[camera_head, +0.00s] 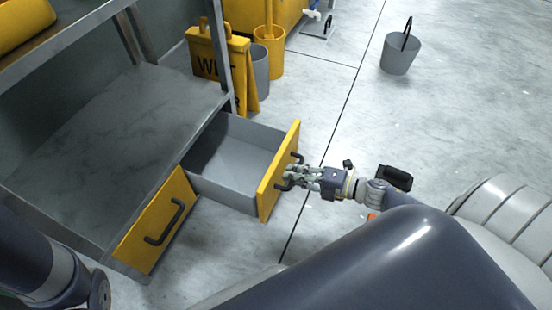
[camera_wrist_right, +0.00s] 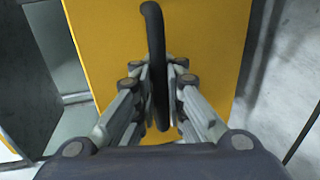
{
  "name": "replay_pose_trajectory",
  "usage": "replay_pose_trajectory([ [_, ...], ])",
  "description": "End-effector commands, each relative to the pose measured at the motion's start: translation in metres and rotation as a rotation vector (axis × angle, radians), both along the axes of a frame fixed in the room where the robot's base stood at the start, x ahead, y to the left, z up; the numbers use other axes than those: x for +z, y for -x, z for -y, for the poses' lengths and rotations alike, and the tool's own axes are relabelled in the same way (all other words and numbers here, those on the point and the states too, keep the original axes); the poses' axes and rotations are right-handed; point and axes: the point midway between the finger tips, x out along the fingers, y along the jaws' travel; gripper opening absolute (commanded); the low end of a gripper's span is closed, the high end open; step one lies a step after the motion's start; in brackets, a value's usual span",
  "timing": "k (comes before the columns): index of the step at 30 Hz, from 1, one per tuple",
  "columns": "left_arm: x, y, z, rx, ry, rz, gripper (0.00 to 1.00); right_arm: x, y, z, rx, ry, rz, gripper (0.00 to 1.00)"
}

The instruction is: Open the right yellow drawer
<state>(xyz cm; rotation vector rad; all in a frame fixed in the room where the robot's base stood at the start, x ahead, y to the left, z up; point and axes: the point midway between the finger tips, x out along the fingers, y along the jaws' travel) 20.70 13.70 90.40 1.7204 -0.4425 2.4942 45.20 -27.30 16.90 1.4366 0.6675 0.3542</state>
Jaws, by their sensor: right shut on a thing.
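The right yellow drawer (camera_head: 278,178) is pulled well out of the metal workbench, and its grey inside (camera_head: 236,160) looks empty. Its dark bar handle (camera_wrist_right: 154,40) runs upright between my right fingers in the right wrist view, in front of the yellow drawer front (camera_wrist_right: 212,45). My right gripper (camera_head: 294,174) is shut on this handle in the head view; it also shows in the right wrist view (camera_wrist_right: 161,85). The other yellow drawer (camera_head: 150,222), nearer to me, is closed and has a dark handle (camera_head: 165,222). My left gripper is not in view.
The bench's grey lower shelf (camera_head: 110,120) is bare. A yellow wet-floor sign (camera_head: 225,65), a grey bin and a yellow bucket (camera_head: 270,50) stand behind the open drawer. A grey bucket (camera_head: 400,55) stands farther off. The floor right of the drawer is mostly clear.

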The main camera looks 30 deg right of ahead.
Motion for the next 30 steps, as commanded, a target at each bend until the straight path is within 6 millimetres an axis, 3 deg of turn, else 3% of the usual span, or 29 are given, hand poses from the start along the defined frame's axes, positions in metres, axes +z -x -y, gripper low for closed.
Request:
replay_pose_trajectory([
  [7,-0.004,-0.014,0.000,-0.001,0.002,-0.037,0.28,0.001,0.011,0.007,0.003,-0.003,0.003,0.00],
  [16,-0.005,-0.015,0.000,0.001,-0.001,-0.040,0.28,0.001,0.011,0.007,0.004,-0.004,0.003,0.00],
  [19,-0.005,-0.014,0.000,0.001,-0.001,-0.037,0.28,0.001,0.011,0.007,0.003,-0.003,0.003,0.28],
  [30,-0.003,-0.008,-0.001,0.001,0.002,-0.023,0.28,0.001,0.012,0.009,0.002,-0.002,0.001,0.30],
])
